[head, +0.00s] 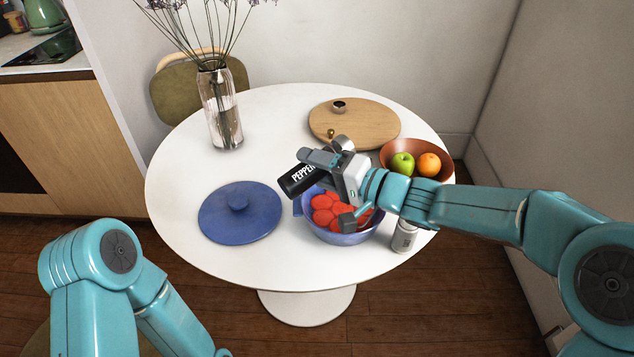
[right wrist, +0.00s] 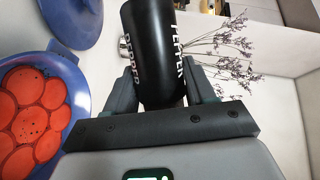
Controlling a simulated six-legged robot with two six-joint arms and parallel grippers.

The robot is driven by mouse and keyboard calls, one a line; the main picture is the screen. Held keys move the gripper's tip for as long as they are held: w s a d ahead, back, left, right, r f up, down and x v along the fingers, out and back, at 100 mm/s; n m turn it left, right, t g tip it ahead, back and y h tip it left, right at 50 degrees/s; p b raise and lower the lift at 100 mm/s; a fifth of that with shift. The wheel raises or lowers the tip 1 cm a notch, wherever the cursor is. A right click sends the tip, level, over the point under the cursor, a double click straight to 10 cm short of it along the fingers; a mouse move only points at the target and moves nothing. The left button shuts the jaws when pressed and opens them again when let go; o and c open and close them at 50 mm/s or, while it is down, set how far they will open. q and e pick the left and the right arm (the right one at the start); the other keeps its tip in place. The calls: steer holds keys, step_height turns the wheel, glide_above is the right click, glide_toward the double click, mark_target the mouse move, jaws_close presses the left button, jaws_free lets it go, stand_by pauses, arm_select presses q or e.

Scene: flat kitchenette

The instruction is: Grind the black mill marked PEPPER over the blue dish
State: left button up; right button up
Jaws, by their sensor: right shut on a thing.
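The black mill marked PEPPER (head: 299,179) is held tilted above the table, its black end pointing down-left in the head view. My right gripper (head: 328,170) is shut around it; in the right wrist view the mill (right wrist: 153,50) sits between both fingers (right wrist: 163,88). The blue dish (head: 345,238) stands below and holds several red slices (head: 327,209). The mill appears over the dish's far left rim in the head view. In the right wrist view the dish (right wrist: 76,88) is at the left, with small dark specks on the slices. My left gripper is out of view.
A blue lid (head: 225,224) lies left of the dish. A light shaker (head: 404,238) stands close right of it. Behind are a copper bowl (head: 443,165) with fruit, a wooden board (head: 372,120) and a flower vase (head: 221,115). The table's front left (head: 190,240) is clear.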

mark_target(345, 135)
steer(key=r+n+h+p, duration=0.1)
steer(key=r+p, duration=0.1)
steer(key=p, duration=0.1)
steer(key=w+d+r+n+p, duration=0.1)
steer(key=r+n+p, duration=0.1)
steer(key=p, duration=0.1)
steer(key=d+r+n+h+p, duration=0.1)
steer(key=r+n+p, duration=0.1)
steer(key=p, duration=0.2)
steer(key=shift+w+h, duration=0.3)
steer(key=shift+w, duration=0.1)
steer(key=d+n+h, duration=0.1)
steer(key=w+d+n+t+h+b, duration=0.1)
steer(key=n, duration=0.1)
steer(key=w+d+n, duration=0.1)
steer(key=shift+w+d+f+n+h+b, duration=0.2)
steer(key=shift+f+n+h+b, duration=0.1)
steer(key=shift+f+h, duration=0.1)
steer(key=shift+w+d+n+t+h, duration=0.2)
steer(key=shift+n+t+h, duration=0.1)
steer(key=shift+w+d+r+n+b, duration=0.1)
steer(key=shift+d+r+n+b, duration=0.1)
steer(key=shift+r+n+b, duration=0.15)
steer(key=shift+d+f, duration=0.1)
